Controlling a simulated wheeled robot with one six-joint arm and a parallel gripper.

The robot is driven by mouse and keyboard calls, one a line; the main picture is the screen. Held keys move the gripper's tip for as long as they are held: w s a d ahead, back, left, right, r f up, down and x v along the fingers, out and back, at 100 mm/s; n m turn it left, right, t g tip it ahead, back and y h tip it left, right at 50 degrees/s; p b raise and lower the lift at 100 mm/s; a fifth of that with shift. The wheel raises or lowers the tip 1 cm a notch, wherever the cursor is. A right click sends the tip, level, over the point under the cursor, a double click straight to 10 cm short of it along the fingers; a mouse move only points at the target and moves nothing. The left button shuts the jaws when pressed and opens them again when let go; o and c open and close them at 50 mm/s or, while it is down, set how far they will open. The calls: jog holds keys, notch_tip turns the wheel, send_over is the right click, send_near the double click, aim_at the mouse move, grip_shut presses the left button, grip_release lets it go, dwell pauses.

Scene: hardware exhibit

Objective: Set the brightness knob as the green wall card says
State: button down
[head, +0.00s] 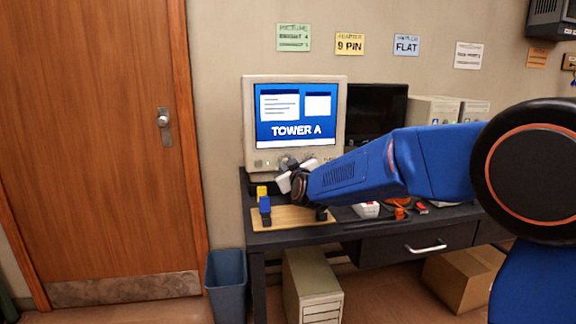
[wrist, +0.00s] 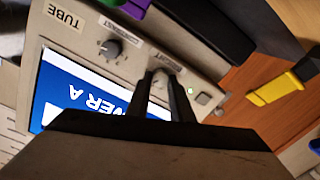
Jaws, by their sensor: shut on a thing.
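The beige monitor (head: 336,110) stands on the desk, its screen lit blue with "TOWER A". The green wall card (head: 293,37) hangs above it; its middle line seems to read "BRIGHT 4", and the other lines are too small to tell. My gripper (head: 290,178) is at the monitor's lower front. In the wrist view, its two dark fingers (wrist: 162,82) are shut on the brightness knob (wrist: 160,77), beside a label ending in "BRIGHT". The fingers hide most of the knob and its scale, so its setting cannot be read. The contrast knob (wrist: 110,49) is apart from the fingers.
A green light (wrist: 203,98) glows beside the brightness knob. Yellow and blue connectors (head: 263,197) stand on a wooden board (head: 285,220) below the monitor. A dark second monitor (head: 376,118) is to the right. Yellow (head: 350,44), blue (head: 406,45) and white (head: 468,55) cards hang nearby.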

jog(key=shift+f, duration=0.1)
jog(key=c, duration=1.6)
grip_release()
jog(key=shift+o, duration=0.2)
jog(key=v, duration=1.7)
jog(key=shift+s, duration=0.2)
jog(key=shift+d, duration=0.1)
jog(key=s+d+f+m+g+h, duration=0.1)
jog(key=s+d+f+g, duration=0.3)
jog(key=s+d, duration=0.6)
jog(key=s+d+f+m+g+h, duration=0.2)
jog(key=s+d+f+m+g, duration=0.2)
jog(key=s+d+f, duration=0.4)
jog(key=s+d+f+m+g+h, duration=0.2)
jog(key=s+d+f, duration=0.4)
jog(key=s+d, duration=0.6)
jog(key=s+m+g, duration=0.1)
jog(key=s+g, duration=0.1)
jog(key=s, duration=0.4)
jog(key=shift+d+f, duration=0.2)
jog(key=shift+d, duration=0.2)
